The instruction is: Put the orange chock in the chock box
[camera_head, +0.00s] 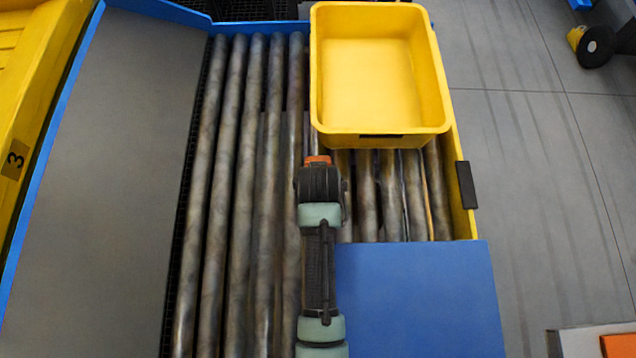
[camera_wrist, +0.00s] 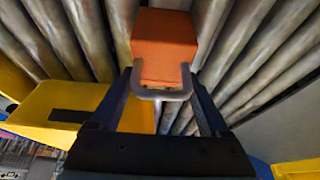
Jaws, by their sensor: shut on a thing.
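The orange chock (camera_wrist: 164,42) is a block with a grey loop on its near face. It sits between the two dark fingers of my gripper (camera_wrist: 160,85), which is shut on it. In the head view only a small orange part of the chock (camera_head: 318,159) shows past my gripper (camera_head: 319,170), over the rollers. A yellow open bin (camera_head: 325,134) stands just beyond, at the upper right, and looks empty. Its side also shows at the left of the wrist view (camera_wrist: 40,105). I cannot tell from any readable label whether this is the chock box.
Metal rollers (camera_head: 240,180) run under my arm. A blue panel (camera_head: 420,300) lies at the lower right. A grey strip (camera_head: 115,150) is clear at the left. A pale edge with something orange (camera_head: 618,346) shows at the bottom right corner, cut off.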

